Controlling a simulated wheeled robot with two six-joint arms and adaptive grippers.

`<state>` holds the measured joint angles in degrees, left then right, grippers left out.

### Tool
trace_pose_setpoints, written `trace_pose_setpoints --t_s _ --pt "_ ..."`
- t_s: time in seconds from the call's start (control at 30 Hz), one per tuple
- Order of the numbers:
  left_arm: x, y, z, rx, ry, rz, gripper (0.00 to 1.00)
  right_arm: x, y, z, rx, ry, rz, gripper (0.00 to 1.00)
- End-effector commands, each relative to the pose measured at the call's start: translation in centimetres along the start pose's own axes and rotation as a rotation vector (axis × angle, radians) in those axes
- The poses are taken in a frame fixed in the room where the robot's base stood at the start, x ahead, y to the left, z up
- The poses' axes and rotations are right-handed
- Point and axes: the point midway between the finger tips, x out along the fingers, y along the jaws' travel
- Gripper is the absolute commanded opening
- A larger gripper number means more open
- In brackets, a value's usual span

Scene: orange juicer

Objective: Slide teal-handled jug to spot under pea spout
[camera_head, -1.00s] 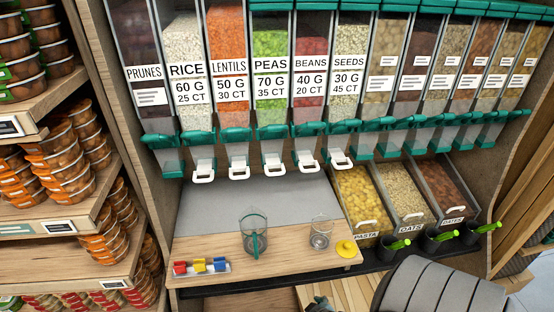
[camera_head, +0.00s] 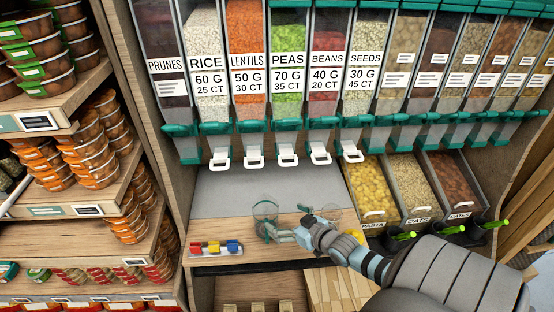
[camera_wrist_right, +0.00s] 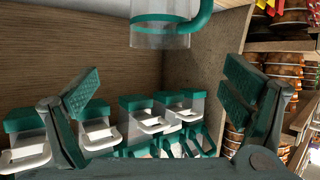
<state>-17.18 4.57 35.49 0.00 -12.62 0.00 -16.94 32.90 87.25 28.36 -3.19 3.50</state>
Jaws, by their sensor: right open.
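The teal-handled jug (camera_head: 265,211) is a clear jug standing on the wooden counter, in front of the grey panel. It also shows at the top of the right wrist view (camera_wrist_right: 160,38), with a teal band and a teal handle. The pea spout (camera_head: 287,157), with its white flap, is under the PEAS bin, behind and slightly right of the jug. My right gripper (camera_head: 284,230) is at the jug's front right in the head view and partly covers its lower side. In the right wrist view its two fingers (camera_wrist_right: 163,88) are spread with nothing between them. My left gripper is not in view.
A clear container (camera_head: 331,216) stands right of my right gripper, partly hidden. A yellow round piece (camera_head: 353,236) lies near it. A small rack (camera_head: 216,248) with red, yellow and blue pieces is left of the jug. The grey panel (camera_head: 265,188) behind looks clear.

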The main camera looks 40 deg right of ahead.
Motion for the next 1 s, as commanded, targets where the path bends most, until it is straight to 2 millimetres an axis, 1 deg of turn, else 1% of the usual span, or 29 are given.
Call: trace_pose_setpoints --t_s 0.03,0.17,0.3,0.6,0.7,0.8,1.0 --pt "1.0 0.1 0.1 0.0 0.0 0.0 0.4 0.8 0.0 0.5 -0.001 0.001 0.001 0.93" --pt "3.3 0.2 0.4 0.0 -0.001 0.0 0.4 3.0 0.0 0.8 0.001 0.003 0.0 0.93" --pt "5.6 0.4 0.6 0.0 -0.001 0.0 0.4 5.9 0.0 0.8 0.0 0.004 -0.001 0.93" --pt "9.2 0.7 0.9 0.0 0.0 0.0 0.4 11.6 -0.1 0.7 0.001 0.001 -0.001 0.93" --pt "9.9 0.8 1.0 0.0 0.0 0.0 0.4 12.9 0.0 0.6 0.002 0.001 0.001 0.93" --pt "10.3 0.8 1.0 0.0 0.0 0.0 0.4 13.6 0.0 0.4 0.0 -0.001 0.0 0.93" --pt "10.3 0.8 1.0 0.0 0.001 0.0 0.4 13.9 0.0 0.2 -0.001 -0.001 -0.001 0.93"
